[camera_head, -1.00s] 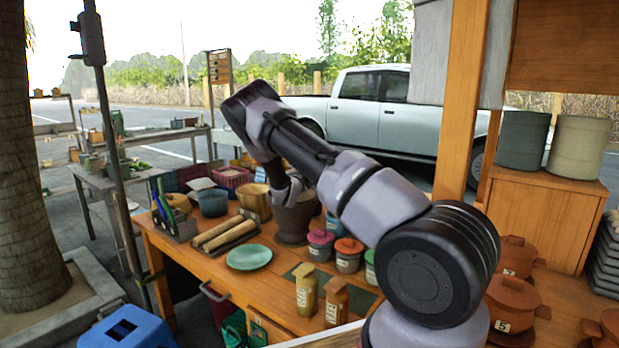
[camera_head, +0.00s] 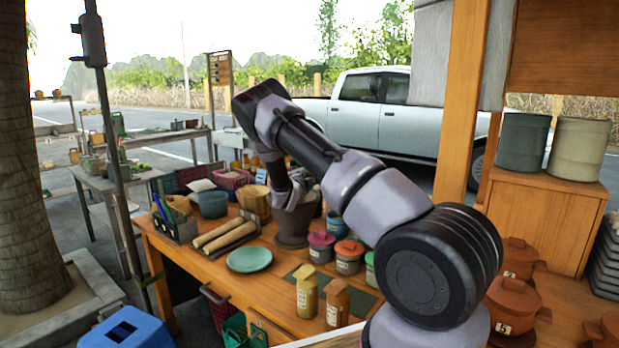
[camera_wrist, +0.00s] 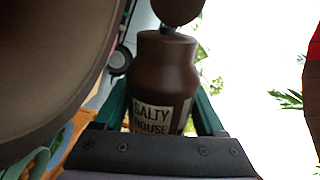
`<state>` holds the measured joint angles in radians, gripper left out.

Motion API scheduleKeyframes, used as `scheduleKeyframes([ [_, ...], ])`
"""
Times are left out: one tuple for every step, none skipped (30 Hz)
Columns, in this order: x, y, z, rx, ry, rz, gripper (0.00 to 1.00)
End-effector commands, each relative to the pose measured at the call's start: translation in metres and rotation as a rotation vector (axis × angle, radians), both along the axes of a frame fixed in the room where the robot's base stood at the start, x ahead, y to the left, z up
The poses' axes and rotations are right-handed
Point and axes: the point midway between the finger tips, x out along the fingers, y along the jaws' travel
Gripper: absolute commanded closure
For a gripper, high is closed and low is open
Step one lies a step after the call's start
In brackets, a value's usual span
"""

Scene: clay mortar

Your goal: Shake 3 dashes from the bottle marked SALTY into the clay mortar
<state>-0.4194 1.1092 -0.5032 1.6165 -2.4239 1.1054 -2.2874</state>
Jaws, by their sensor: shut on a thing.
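The clay mortar (camera_head: 293,228) is a brown-grey bowl standing on the wooden table, its upper part partly covered by my arm. My gripper (camera_wrist: 162,112) is shut on a dark brown bottle (camera_wrist: 165,72) labelled SALTY HOUSE; its green fingers lie on either side of the bottle. A darker rounded top with a grey neck shows at the bottle's far end. A large brown-grey curved surface, apparently the mortar, fills the left of the wrist view. In the head view my wrist is low at the mortar, and the held bottle cannot be made out. No falling grains are visible.
Lidded pots (camera_head: 321,247) stand right of the mortar. Two labelled bottles (camera_head: 307,291) (camera_head: 336,302) stand at the front edge. A green plate (camera_head: 249,259) and a tray of rolling pins (camera_head: 228,237) lie left. A blue pot (camera_head: 212,204) stands behind them.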

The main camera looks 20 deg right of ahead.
Motion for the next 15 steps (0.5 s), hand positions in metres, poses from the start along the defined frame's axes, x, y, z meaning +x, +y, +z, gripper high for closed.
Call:
scheduleKeyframes([
  [0.0, -0.003, -0.002, 0.038, -0.034, -0.005, 0.9],
  [-0.001, -0.004, -0.004, 0.064, -0.054, -0.005, 0.9],
  [-0.001, -0.004, -0.007, 0.105, -0.087, -0.005, 0.9],
  [-0.001, -0.005, -0.01, 0.136, -0.113, -0.006, 0.9],
  [-0.001, -0.005, -0.012, 0.166, -0.138, -0.005, 0.9],
  [-0.002, -0.006, -0.015, 0.211, -0.175, -0.006, 0.9],
  [-0.002, -0.006, -0.018, 0.241, -0.2, -0.006, 0.9],
  [-0.002, -0.006, -0.021, 0.272, -0.225, -0.005, 0.9],
  [-0.001, -0.004, -0.021, 0.31, -0.259, -0.002, 0.9],
  [0.0, -0.001, -0.018, 0.334, -0.281, 0.0, 0.9],
  [0.002, 0.001, -0.016, 0.359, -0.301, 0.001, 0.9],
  [0.003, 0.003, -0.015, 0.394, -0.328, 0.002, 0.9],
  [0.004, 0.005, -0.013, 0.42, -0.35, 0.002, 0.9],
  [0.005, 0.006, -0.012, 0.445, -0.371, 0.001, 0.9],
  [0.006, 0.007, -0.01, 0.48, -0.401, 0.001, 0.9],
])
